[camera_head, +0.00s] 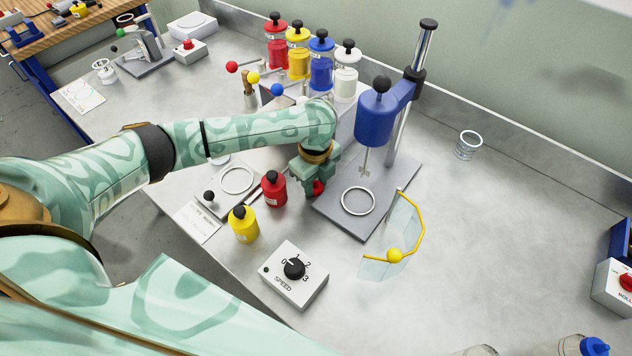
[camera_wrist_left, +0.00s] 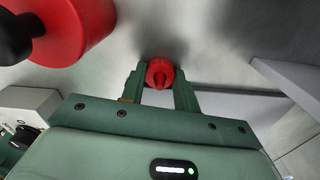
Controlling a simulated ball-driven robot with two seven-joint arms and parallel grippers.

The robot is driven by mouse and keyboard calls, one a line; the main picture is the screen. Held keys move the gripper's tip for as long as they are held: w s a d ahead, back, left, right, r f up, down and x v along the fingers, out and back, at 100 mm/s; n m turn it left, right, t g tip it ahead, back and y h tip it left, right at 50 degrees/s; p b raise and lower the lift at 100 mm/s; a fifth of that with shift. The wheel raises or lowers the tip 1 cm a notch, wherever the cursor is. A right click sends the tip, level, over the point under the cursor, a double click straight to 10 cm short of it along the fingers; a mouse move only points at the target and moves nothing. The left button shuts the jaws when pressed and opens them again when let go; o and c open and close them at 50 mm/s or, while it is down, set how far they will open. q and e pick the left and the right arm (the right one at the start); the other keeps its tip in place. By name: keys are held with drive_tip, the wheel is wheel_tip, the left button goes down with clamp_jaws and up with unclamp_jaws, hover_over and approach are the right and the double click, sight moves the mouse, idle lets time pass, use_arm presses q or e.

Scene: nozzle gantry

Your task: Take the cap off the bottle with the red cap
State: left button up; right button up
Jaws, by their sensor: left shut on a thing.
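In the head view a bit of red (camera_head: 318,186) shows at the fingertips of my left gripper (camera_head: 314,186), low over the bench just left of the blue press's base plate. The gripper is shut on this red cap. I see no bottle body below it, and cannot tell whether one is hidden there. My right gripper is not in view.
A red jar with a black knob (camera_head: 274,190) stands close left of the gripper, with a yellow jar (camera_head: 243,224) nearby. The blue press (camera_head: 378,115) stands to the right. A speed dial box (camera_head: 294,275) is in front. The bench further right is mostly clear.

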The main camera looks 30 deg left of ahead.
sight(316, 181)
use_arm(q)
drive_tip(key=shift+f, duration=0.1)
drive_tip(key=o, duration=1.1)
wheel_tip(316, 181, up, 12)
drive_tip(key=p, duration=0.5)
drive_tip(key=shift+r, duration=0.2)
